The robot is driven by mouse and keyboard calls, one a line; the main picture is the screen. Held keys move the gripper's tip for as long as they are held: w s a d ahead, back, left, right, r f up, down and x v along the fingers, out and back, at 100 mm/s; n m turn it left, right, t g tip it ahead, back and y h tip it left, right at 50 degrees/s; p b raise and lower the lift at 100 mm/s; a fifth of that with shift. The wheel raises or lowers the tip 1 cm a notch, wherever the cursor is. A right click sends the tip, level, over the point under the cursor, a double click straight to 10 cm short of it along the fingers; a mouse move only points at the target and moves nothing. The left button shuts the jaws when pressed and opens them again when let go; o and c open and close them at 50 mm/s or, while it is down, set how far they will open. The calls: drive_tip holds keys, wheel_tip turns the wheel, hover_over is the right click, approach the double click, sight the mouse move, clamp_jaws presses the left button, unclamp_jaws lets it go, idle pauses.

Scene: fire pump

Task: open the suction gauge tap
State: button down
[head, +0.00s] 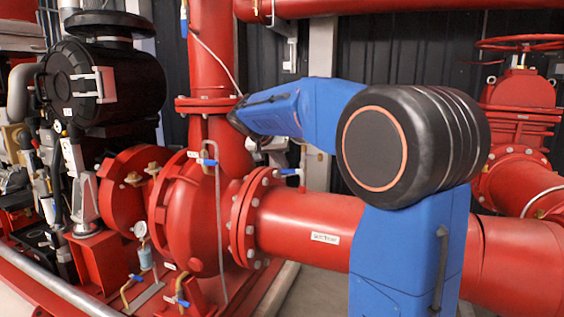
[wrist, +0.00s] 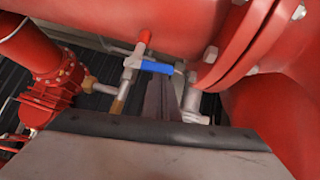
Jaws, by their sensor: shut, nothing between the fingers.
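In the wrist view a small metal tap (wrist: 130,66) has a blue lever (wrist: 157,67) pointing right, across its thin pipe. I take it for the suction gauge tap. My gripper (wrist: 161,84) is shut and empty, its dark fingers ending just below the lever in the picture. I cannot tell whether they touch it. In the head view a blue lever (head: 289,172) shows above the red suction pipe (head: 325,238), probably the same tap. My arm hides most of my gripper there.
A large red flange (wrist: 240,45) with bolts stands close on the right in the wrist view. In the head view another blue-handled tap (head: 207,162) stands on a thin pipe to the left, beside the red pump casing (head: 190,220).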

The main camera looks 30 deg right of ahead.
drive_tip(key=shift+w+a+f+n+g+h, duration=0.1)
drive_tip(key=shift+f+n+g+h, duration=0.65)
drive_tip(key=shift+f, duration=0.6)
drive_tip(key=shift+w+f+n+g+h, duration=0.1)
drive_tip(key=shift+f+n+g+h, duration=0.45)
drive_tip(key=shift+f+g+h, duration=0.6)
drive_tip(key=shift+s+d+f+t, duration=0.15)
drive_tip(key=shift+s+d+f, duration=0.1)
drive_tip(key=shift+f, duration=0.4)
drive_tip(key=shift+s+d+f+t, duration=0.1)
drive_tip(key=shift+s+f+t, duration=0.1)
drive_tip(key=shift+f, duration=0.4)
drive_tip(key=shift+r, duration=0.15)
drive_tip(key=shift+r, duration=0.7)
drive_tip(key=shift+a, duration=0.1)
drive_tip(key=v, duration=1.7)
drive_tip(key=shift+r, duration=0.5)
